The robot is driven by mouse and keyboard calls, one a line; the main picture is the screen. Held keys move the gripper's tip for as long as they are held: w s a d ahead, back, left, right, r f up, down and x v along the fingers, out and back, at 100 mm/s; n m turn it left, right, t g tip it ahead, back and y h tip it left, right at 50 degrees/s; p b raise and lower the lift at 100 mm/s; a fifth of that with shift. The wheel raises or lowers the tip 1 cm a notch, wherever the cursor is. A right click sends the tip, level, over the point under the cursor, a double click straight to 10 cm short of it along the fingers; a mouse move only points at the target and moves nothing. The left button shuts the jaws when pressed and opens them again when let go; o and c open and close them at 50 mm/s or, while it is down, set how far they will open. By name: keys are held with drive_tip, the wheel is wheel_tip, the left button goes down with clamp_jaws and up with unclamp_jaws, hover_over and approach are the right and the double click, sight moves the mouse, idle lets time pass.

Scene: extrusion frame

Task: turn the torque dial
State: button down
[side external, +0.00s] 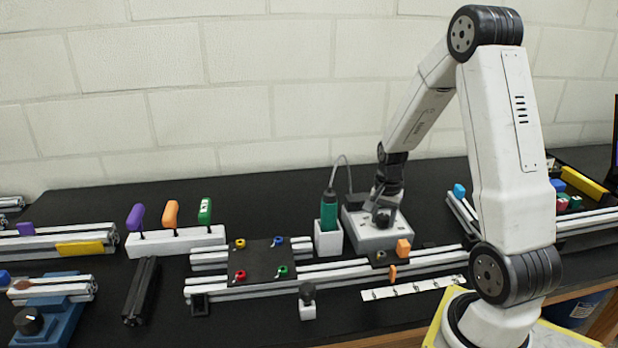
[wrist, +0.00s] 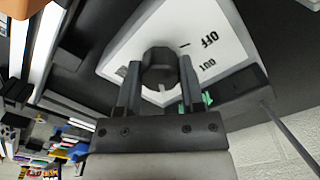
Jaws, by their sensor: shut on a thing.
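The torque dial is a dark faceted knob (wrist: 159,66) on the white top of a control box. In the wrist view my gripper (wrist: 160,82) has one finger on each side of the knob and is shut on it. The fingers and wrist partly hide the dial there.
Aluminium rails with a black plate (side external: 258,262) lie in front. An orange block (side external: 403,248) sits near the box's front right corner.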

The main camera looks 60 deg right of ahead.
sight(383, 216)
drive_tip(key=shift+c, duration=1.1)
unclamp_jaws()
drive_tip(key=shift+r, duration=0.1)
drive_tip(key=shift+r, duration=3.85)
drive_tip(key=a+f+n+t, duration=0.2)
drive_tip(key=a+n, duration=1.4)
drive_tip(key=a, duration=0.8)
drive_tip(key=shift+f+n+t, duration=0.3)
drive_tip(key=shift+f, duration=0.25)
